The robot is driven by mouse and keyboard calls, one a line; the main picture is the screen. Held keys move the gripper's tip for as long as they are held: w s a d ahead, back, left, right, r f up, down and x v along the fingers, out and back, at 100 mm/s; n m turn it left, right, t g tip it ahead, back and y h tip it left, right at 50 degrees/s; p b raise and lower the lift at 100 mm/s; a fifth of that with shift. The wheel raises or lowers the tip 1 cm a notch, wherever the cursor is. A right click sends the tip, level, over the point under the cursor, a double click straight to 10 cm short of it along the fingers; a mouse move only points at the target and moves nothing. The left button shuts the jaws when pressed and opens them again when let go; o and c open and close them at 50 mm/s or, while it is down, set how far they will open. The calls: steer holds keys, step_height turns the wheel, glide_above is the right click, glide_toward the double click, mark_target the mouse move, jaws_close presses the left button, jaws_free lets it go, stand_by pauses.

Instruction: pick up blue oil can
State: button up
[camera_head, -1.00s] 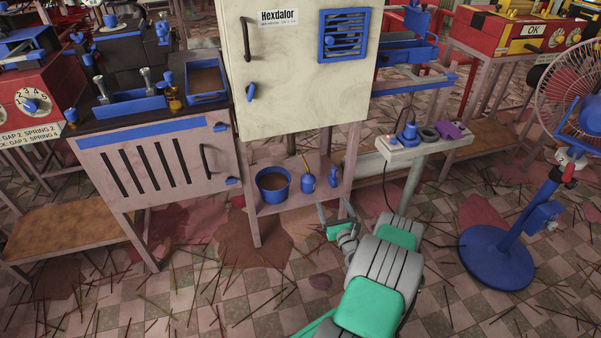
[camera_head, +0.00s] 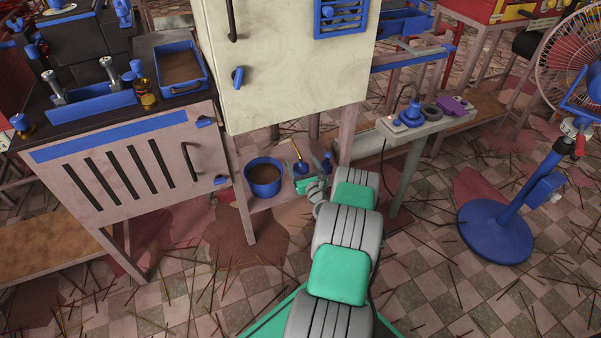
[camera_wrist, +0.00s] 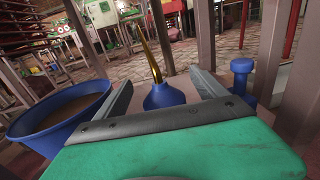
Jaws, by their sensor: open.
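The blue oil can (camera_head: 300,169) has a thin brass spout and stands upright on the low shelf under the cream cabinet. In the wrist view the blue oil can (camera_wrist: 164,96) is ahead, between the two fingers, its lower part hidden by my gripper's edge. My gripper (camera_wrist: 162,88) is open, with one finger to each side of the can; I cannot tell whether either touches it. In the head view my gripper (camera_head: 313,178) is at the shelf front, partly hidden by my arm.
A blue bucket (camera_head: 264,178) of brown material stands left of the can, close to the left finger. A small blue knobbed object (camera_wrist: 241,80) stands to the right. Shelf legs (camera_head: 346,135) rise nearby, and the cream cabinet (camera_head: 290,75) hangs above.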

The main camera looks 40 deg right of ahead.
steer(key=shift+w+d, duration=0.1)
steer(key=shift+w, duration=0.1)
steer(key=c, duration=1.7)
steer(key=shift+r, duration=0.1)
jaws_close()
steer(key=shift+r, duration=0.1)
